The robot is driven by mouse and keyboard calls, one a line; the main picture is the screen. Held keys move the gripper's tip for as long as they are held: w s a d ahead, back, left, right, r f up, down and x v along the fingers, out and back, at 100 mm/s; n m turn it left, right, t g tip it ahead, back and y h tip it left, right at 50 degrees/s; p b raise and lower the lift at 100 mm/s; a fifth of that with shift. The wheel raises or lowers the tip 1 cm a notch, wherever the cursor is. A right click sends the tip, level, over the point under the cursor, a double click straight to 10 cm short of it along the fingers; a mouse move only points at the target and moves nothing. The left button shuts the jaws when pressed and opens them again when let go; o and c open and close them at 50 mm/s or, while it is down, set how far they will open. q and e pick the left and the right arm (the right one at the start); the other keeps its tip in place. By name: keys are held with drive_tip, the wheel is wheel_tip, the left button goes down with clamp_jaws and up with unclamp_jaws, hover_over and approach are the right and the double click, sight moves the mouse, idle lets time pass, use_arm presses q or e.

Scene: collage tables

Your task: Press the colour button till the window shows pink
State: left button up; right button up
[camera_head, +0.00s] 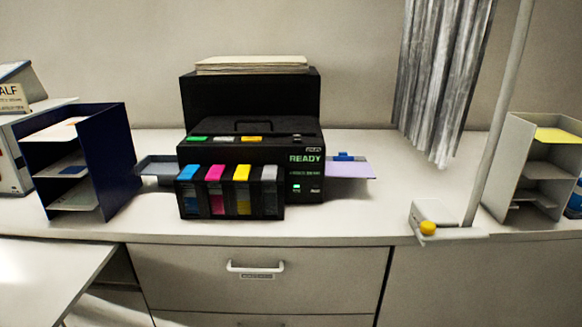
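A black printer (240,155) stands on the counter. Its front panel shows green READY lettering (306,158) and smaller green text below, too small to read. A small pale-green lit square (297,187) sits low on that panel, with a small dark label beside it. I cannot tell which part is the colour button or the window. Green (198,139) and orange (251,139) patches lie on the printer's top. A row of blue, pink, yellow and grey cartridges (241,174) stands in front. Neither of my grippers is in view.
A box with a yellow knob (428,228) stands by a pole at the right, near a grey curtain (441,70). A navy shelf rack (104,150) stands left, a pale rack (514,150) right. A lilac sheet (350,169) lies beside the printer. The counter front is clear.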

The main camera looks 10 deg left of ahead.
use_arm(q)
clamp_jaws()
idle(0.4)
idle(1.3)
